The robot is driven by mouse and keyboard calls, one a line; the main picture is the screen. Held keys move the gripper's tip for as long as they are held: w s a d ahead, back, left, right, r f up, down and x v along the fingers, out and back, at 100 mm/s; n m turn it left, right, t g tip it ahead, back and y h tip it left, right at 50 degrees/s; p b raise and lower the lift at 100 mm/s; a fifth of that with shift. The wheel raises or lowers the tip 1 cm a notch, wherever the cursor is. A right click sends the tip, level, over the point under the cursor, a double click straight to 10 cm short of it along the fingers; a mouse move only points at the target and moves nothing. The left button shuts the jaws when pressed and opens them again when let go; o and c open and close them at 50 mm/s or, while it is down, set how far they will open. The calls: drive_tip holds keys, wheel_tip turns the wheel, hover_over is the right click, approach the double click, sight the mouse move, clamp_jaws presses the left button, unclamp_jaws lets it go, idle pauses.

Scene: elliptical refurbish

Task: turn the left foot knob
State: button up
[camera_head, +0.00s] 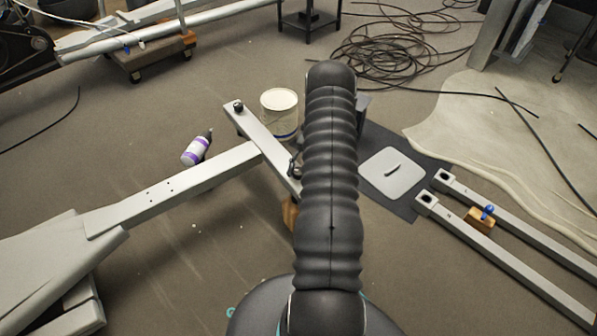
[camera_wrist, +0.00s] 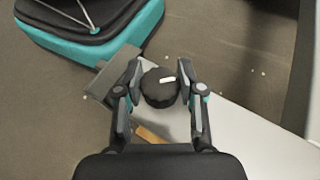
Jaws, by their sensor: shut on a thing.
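A black round knob (camera_wrist: 160,87) with a white mark on top sits between my fingers in the wrist view. My gripper (camera_wrist: 159,90) is shut on it, one finger on each side. The knob is at the end of a light grey foot bar (camera_wrist: 255,135). In the head view the crossbar (camera_head: 262,142) runs from upper left down to behind my arm. Another black knob (camera_head: 239,105) stands at its far end. My arm hides the gripped knob and most of my gripper there.
A wooden block (camera_head: 290,213) is by the crossbar's near end. Two grey rails (camera_head: 500,265) lie right, beyond a dark mat (camera_head: 408,204). Cables (camera_head: 400,55) lie at the back.

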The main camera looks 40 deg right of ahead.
sight(298, 171)
drive_tip(key=shift+n+g+h, duration=0.3)
drive_tip(key=shift+n+g, duration=0.3)
drive_tip(key=shift+g, duration=0.1)
drive_tip(key=shift+s+a, duration=0.1)
drive_tip(key=o, duration=1.2)
drive_tip(key=shift+c, duration=0.2)
drive_tip(key=shift+r, duration=0.15)
wheel_tip(298, 171, up, 10)
drive_tip(key=shift+f, duration=0.15)
